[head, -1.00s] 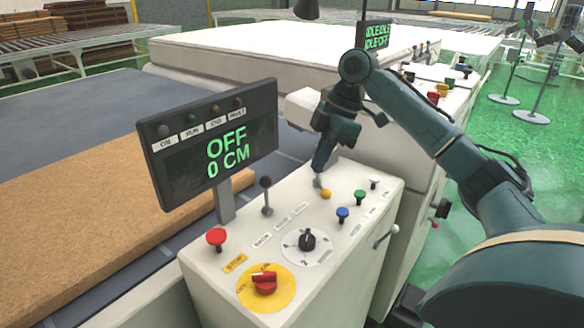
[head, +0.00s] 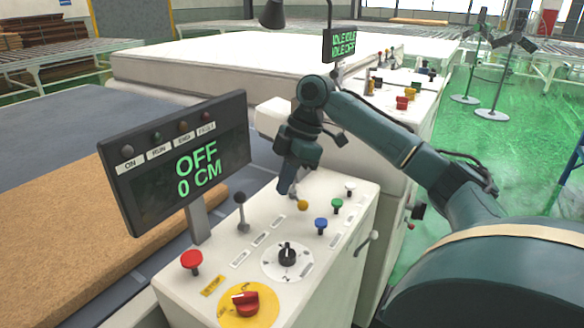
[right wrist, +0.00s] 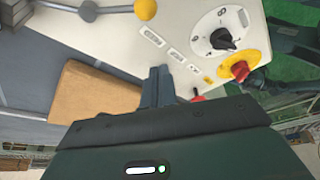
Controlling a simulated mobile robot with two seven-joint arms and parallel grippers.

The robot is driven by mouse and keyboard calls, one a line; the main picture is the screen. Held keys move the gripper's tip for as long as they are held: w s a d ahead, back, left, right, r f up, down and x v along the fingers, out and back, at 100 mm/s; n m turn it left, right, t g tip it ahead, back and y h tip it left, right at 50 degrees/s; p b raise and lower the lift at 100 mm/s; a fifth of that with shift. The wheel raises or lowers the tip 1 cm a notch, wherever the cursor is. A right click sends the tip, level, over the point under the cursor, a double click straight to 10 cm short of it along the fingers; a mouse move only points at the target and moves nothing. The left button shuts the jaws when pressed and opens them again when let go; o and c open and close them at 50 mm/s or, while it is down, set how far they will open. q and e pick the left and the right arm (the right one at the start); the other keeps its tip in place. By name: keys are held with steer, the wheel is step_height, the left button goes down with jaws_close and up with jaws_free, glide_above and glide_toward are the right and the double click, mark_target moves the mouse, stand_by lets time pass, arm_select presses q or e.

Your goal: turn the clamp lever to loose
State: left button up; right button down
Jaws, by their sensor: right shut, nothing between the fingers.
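Two levers show on the cream console (head: 225,275) in the head view. One is an upright lever with a dark ball (head: 240,198) on the top panel. The other is a pale metal side lever (head: 366,244) at the right wall, slanting up to the right. Labels are too small to tell which is the clamp lever. My right gripper (head: 289,190) is shut and empty, pointing down close to the yellow knob (head: 302,205) at the back of the panel, away from the side lever. In the right wrist view its closed fingers (right wrist: 158,82) hold nothing. My left gripper is out of view.
The panel bears a red button (head: 191,260), a red rotary switch (head: 244,303) on a yellow disc, a black dial (head: 287,252), and blue, green and white knobs. A display (head: 180,160) reads OFF, 0 CM.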

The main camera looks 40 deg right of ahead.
mark_target(299, 201)
steer(key=x, duration=0.4)
steer(key=d, duration=0.2)
steer(key=s+d, duration=0.1)
steer(key=shift+f, duration=0.4)
steer(key=shift+d+f, duration=0.1)
steer(key=shift+d, duration=0.25)
